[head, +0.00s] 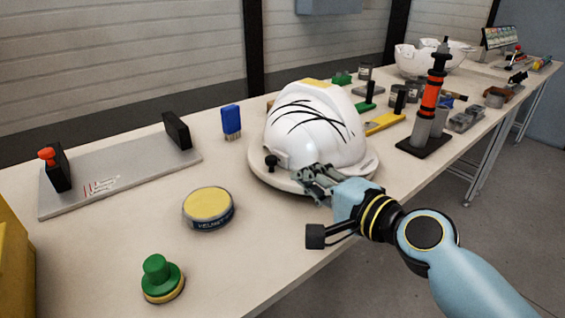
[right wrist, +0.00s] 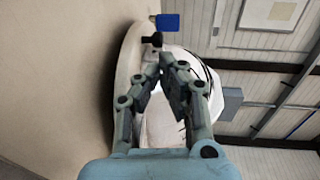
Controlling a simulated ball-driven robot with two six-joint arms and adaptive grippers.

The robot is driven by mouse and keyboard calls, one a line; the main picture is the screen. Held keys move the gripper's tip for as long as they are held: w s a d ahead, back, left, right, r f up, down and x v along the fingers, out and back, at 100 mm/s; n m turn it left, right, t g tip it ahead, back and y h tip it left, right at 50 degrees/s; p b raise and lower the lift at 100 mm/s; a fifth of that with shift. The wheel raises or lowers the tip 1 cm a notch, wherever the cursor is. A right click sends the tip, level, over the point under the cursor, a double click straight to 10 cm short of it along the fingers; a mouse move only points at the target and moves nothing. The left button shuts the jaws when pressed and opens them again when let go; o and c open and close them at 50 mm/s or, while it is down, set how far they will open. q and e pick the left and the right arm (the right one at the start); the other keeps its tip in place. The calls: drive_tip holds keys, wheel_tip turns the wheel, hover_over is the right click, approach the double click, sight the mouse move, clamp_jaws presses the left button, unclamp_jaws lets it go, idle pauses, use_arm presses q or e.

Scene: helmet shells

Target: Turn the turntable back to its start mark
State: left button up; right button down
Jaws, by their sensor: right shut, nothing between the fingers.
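The turntable (head: 262,178) is a round off-white disc on the bench. A white helmet shell (head: 318,125) with black curved lines and a yellow patch on top sits on it. A small black knob (head: 271,162) stands near the turntable's left rim; it also shows in the right wrist view (right wrist: 152,40). My right gripper (head: 307,180) is shut and empty at the near edge of the turntable, close to the shell. In the right wrist view its fingertips (right wrist: 163,72) meet in front of the turntable rim (right wrist: 128,75). Whether they touch the rim I cannot tell. I cannot make out a start mark. My left gripper is not in view.
A yellow-topped round tin (head: 208,209), a green-knobbed pad (head: 161,279) and a blue brush (head: 231,121) stand left of the turntable. A grey plate with black end blocks (head: 120,172) lies further left. An orange-and-black tool on a stand (head: 430,105) is at right.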

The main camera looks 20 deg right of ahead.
sight(270, 161)
drive_tip(key=x, duration=0.7)
drive_tip(key=shift+w+a+f, duration=0.1)
drive_tip(key=shift+w, duration=0.15)
drive_tip(key=shift+w, duration=0.1)
drive_tip(key=shift+w+a, duration=0.65)
drive_tip(key=shift+w, duration=0.1)
drive_tip(key=shift+s, duration=0.15)
